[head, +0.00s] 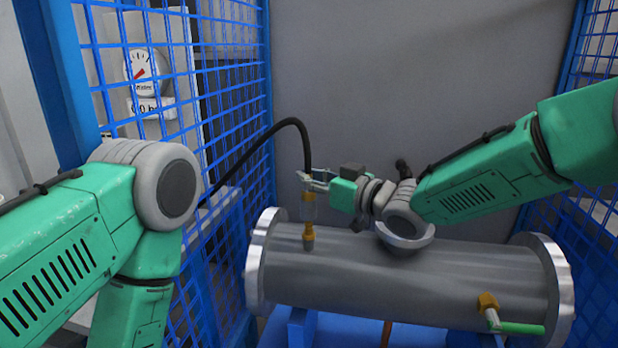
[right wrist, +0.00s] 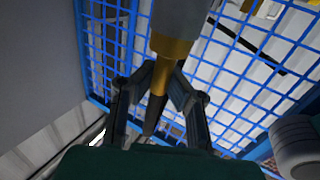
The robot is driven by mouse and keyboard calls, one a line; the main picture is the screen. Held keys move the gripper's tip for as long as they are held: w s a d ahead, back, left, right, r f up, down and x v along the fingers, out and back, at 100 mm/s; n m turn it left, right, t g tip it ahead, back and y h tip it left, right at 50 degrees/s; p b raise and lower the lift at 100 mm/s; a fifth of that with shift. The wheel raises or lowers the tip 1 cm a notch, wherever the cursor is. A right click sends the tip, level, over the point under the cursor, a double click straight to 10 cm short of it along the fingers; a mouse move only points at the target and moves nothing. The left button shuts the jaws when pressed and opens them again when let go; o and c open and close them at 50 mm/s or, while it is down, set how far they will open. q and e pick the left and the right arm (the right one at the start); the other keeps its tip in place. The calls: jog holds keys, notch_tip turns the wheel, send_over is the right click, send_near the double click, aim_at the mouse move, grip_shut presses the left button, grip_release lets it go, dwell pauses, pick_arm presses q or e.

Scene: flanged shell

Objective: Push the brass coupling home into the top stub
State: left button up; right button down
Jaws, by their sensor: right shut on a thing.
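The coupling (head: 308,197) has a brass collar and a grey sleeve, with a black hose (head: 262,138) running from its top. It stands upright over the brass top stub (head: 308,233) on the metal shell (head: 400,280). The sleeve's lower end meets the stub in the picture; I cannot tell how deep it sits. My right gripper (head: 318,180) comes from the right and is shut on the coupling near its hose end. In the right wrist view, the fingers (right wrist: 160,78) close around the narrow part beside the brass collar (right wrist: 172,46). My left gripper is out of view.
A side valve with a green handle (head: 520,328) sits at the shell's lower right. Blue mesh panels (head: 235,85) stand left and right. A dial gauge (head: 141,67) shows behind the left mesh. The grey back wall (head: 420,80) is bare.

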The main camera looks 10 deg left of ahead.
aim_at(315, 197)
jog(key=shift+d, duration=0.2)
dwell(0.3)
jog(key=shift+a+p, duration=0.1)
jog(key=shift+p, duration=0.55)
dwell(0.7)
jog(key=shift+f+b, duration=0.95)
jog(key=shift+f, duration=1.05)
jog(key=c, duration=1.6)
grip_release()
jog(key=shift+c, duration=0.2)
jog(key=shift+s+d, duration=0.1)
jog(key=shift+d, duration=0.1)
jog(key=v, duration=0.7)
jog(key=shift+f, duration=0.1)
